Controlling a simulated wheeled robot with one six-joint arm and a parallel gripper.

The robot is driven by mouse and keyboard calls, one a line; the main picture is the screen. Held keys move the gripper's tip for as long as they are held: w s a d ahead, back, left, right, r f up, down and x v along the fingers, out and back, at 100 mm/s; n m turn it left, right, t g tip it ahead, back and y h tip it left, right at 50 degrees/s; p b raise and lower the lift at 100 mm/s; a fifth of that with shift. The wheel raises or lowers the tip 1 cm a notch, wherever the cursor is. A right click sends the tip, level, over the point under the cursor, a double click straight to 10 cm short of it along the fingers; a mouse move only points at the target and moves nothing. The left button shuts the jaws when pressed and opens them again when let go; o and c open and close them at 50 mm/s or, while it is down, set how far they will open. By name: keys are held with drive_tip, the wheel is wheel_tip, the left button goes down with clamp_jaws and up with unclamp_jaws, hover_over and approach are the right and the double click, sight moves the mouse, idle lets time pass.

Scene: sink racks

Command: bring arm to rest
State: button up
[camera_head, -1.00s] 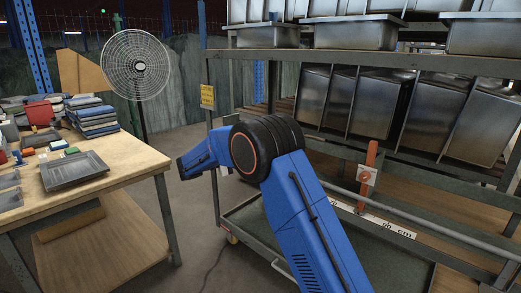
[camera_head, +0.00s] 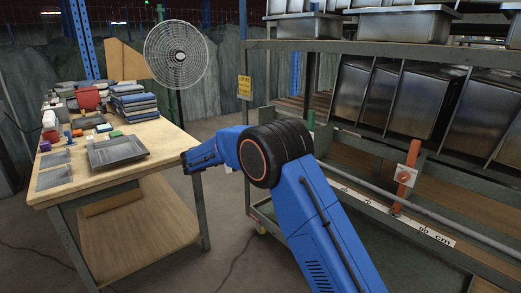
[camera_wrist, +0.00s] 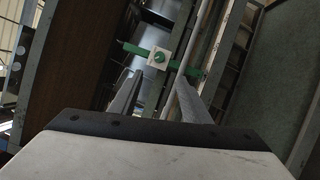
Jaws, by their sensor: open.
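My gripper shows in the wrist view (camera_wrist: 152,98) with its two grey fingers spread apart and nothing between them. Beyond the fingertips, apart from them, is a green bar with a white square plate (camera_wrist: 160,57) on the rack. In the head view my blue arm (camera_head: 325,235) is bent at a dark round joint, and its forearm points left toward the table. The gripper's fingers are hidden in the head view.
A metal rack (camera_head: 350,45) with several steel sinks (camera_head: 405,22) stands on the right, with an orange stop (camera_head: 405,178) on its rail. A wooden table (camera_head: 165,150) with a grey tray (camera_head: 116,151) is on the left. A fan (camera_head: 176,55) stands behind. Floor between table and rack is clear.

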drive_tip(key=s+d+r+g+y, duration=0.15)
drive_tip(key=s+d, duration=0.25)
drive_tip(key=d, duration=0.4)
drive_tip(key=s+d+r+g+y, duration=0.1)
drive_tip(key=s+d+r+y, duration=0.2)
drive_tip(key=s+d, duration=0.3)
drive_tip(key=s+d+m+g+y, duration=0.1)
drive_tip(key=s+d+y, duration=0.3)
drive_tip(key=s+d, duration=0.75)
drive_tip(key=s+d+f+m+y, duration=0.1)
drive_tip(key=s+f+y, duration=0.1)
drive_tip(key=s, duration=0.6)
drive_tip(key=s+d+f+y, duration=0.1)
drive_tip(key=s+d+y, duration=0.15)
drive_tip(key=s, duration=0.55)
drive_tip(key=s+a+f+m+t+y, duration=0.1)
drive_tip(key=s+a+f+t+y, duration=0.1)
drive_tip(key=s+f, duration=0.2)
drive_tip(key=s+a+f+m+t+y, duration=0.1)
drive_tip(key=s+a+f+m+y, duration=0.1)
drive_tip(key=s, duration=0.9)
drive_tip(key=shift+s+a+f+t+y, duration=0.25)
drive_tip(key=shift+f+t+y, duration=0.1)
drive_tip(key=shift+f+y, duration=0.45)
